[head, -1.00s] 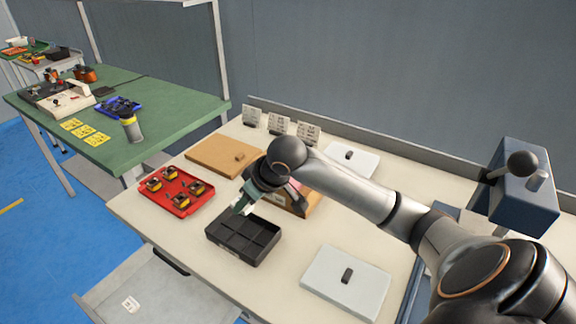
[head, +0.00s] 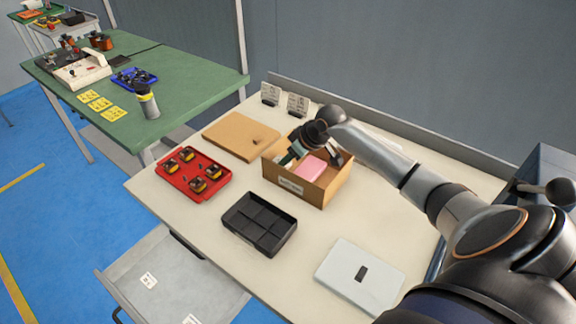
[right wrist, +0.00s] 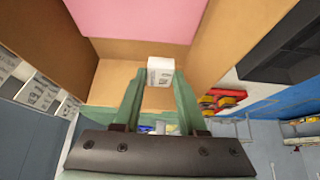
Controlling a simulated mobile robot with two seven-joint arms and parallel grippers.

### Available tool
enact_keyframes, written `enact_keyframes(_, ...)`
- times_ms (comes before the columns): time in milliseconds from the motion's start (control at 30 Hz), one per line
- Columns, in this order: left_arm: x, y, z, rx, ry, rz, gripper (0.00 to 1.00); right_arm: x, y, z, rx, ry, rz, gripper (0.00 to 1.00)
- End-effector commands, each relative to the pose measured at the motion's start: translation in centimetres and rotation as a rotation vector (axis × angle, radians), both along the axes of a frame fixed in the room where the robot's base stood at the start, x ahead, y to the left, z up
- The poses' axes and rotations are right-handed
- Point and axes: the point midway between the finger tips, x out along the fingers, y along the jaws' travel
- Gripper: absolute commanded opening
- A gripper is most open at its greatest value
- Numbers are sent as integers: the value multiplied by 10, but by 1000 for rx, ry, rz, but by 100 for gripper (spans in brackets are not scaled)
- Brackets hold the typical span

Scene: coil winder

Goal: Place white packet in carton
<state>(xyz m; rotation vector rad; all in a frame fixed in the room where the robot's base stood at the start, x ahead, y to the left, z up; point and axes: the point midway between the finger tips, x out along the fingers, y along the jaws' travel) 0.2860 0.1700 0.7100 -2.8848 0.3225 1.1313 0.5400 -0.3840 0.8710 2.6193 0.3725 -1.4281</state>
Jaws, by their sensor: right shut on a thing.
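The open cardboard carton (head: 322,196) stands on the bench with a pink block (head: 307,167) inside; the pink block also shows in the right wrist view (right wrist: 140,18). My right gripper (head: 288,159) is at the left part of the carton's opening. In the right wrist view its green fingers (right wrist: 160,82) are shut on the small white packet (right wrist: 160,71), with brown carton walls around it. In the head view I cannot make out the packet. My left gripper is not in view.
A black compartment tray (head: 239,226) stands in front of the carton. A red tray (head: 166,178) with several small parts lies to the left. A brown board (head: 235,134) lies behind. A pale grey plate (head: 345,285) lies at the front right.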

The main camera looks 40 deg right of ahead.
Motion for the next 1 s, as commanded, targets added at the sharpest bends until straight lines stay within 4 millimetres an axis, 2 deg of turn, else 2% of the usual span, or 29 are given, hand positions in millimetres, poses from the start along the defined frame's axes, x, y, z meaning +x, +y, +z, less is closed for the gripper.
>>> enact_keyframes(200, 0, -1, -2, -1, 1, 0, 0, -1, 0, -31, 0, 3, -1, 0)
enact_keyframes(567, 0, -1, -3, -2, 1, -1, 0, -1, 0, -34, -1, 3, -1, 0)
enact_keyframes(600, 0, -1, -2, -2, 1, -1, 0, -1, 0, -34, -1, 2, -1, 46)
enact_keyframes(700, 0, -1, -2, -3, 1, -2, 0, -1, 0, -33, -1, 2, -1, 54)
enact_keyframes(1000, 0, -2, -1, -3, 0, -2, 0, -1, -1, -28, -2, 1, 0, 54)
